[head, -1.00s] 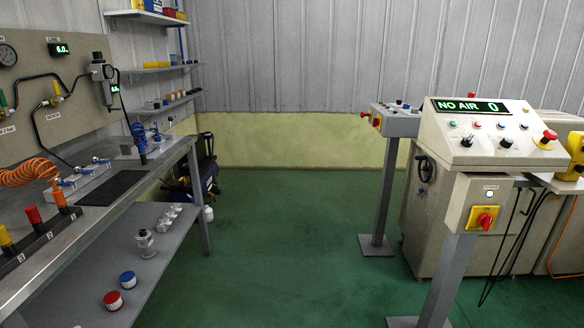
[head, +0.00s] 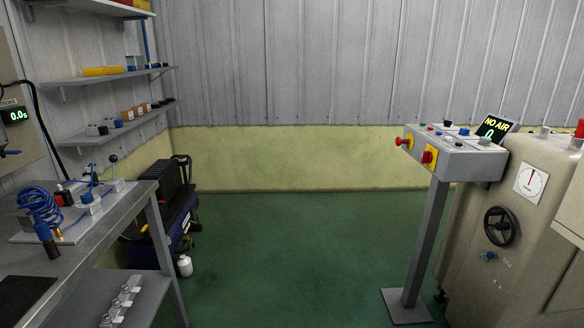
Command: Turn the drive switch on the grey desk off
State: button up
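The grey desk (head: 462,163) is a small sloped console on a grey post, right of centre in the head view. My gripper is not in view.
A beige machine (head: 510,235) with a black handwheel (head: 501,226) and a dial stands right of the desk. A workbench (head: 110,219) with a coiled blue hose is at left, with a compressor (head: 178,207) beyond it. The green floor (head: 300,255) between is clear.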

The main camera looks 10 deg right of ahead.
aim_at(427, 156)
jog(key=i, duration=2.8)
jog(key=i+j, duration=0.1)
jog(key=i, duration=2.7)
jog(key=i+z, duration=0.1)
jog(key=z, duration=0.3)
jog(key=i+z, duration=0.1)
jog(key=z, duration=0.35)
jog(key=i+z, duration=0.1)
jog(key=z, duration=0.3)
jog(key=j+z, duration=0.1)
jog(key=z, duration=0.3)
jog(key=i, duration=0.05)
